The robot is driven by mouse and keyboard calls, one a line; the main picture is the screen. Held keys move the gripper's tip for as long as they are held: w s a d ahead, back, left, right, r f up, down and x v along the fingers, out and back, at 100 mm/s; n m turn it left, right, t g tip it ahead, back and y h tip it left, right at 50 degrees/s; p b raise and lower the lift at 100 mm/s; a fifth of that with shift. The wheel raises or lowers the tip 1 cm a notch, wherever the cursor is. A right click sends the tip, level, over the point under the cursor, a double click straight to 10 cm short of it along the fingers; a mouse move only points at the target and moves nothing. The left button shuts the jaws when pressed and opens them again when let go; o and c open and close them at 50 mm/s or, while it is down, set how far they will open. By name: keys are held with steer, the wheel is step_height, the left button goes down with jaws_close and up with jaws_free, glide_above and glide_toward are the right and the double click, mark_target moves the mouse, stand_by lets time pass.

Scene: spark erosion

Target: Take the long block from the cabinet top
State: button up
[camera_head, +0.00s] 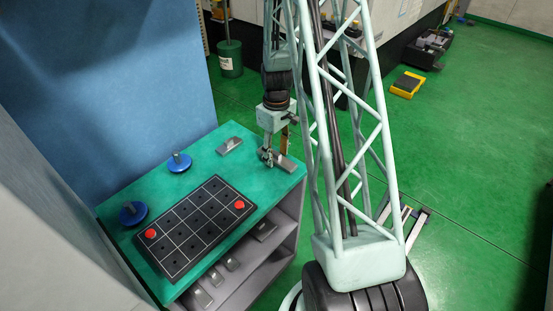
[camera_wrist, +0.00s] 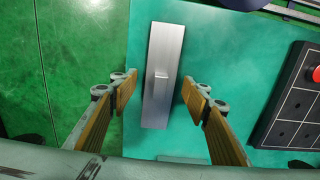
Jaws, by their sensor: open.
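The long block (camera_wrist: 165,50) is a grey metal bar with a small raised tab in its middle. It lies on the green cabinet top (camera_wrist: 220,50), near the cabinet's edge. In the wrist view my gripper (camera_wrist: 158,86) is open, with one finger on each side of the block around the tab, and gaps show on both sides. In the head view my gripper (camera_head: 272,157) is low over the cabinet top (camera_head: 195,190), at the block (camera_head: 288,164), partly hiding it. Whether the fingertips are down at the tab's height is unclear.
Another grey block (camera_head: 229,146) lies left of my gripper. A black gridded plate (camera_head: 190,225) with red knobs and two blue round pieces (camera_head: 180,162) (camera_head: 133,213) stand on the top. Grey blocks (camera_head: 203,296) sit on the shelf below. A blue panel (camera_head: 120,90) rises behind.

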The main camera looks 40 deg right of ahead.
mark_target(277, 153)
steer(key=shift+c, duration=0.6)
steer(key=c, duration=1)
steer(key=shift+c, duration=0.2)
steer(key=shift+r, duration=0.1)
steer(key=shift+r, duration=1.6)
steer(key=s+a, duration=0.3)
steer(key=s, duration=0.1)
steer(key=s+a+r, duration=0.1)
steer(key=s+a, duration=0.2)
steer(key=s, duration=0.1)
steer(key=s+a, duration=0.3)
steer(key=s, duration=0.2)
steer(key=shift+a+r+b, duration=0.15)
steer(key=shift+r+b, duration=0.15)
steer(key=shift+w, duration=0.15)
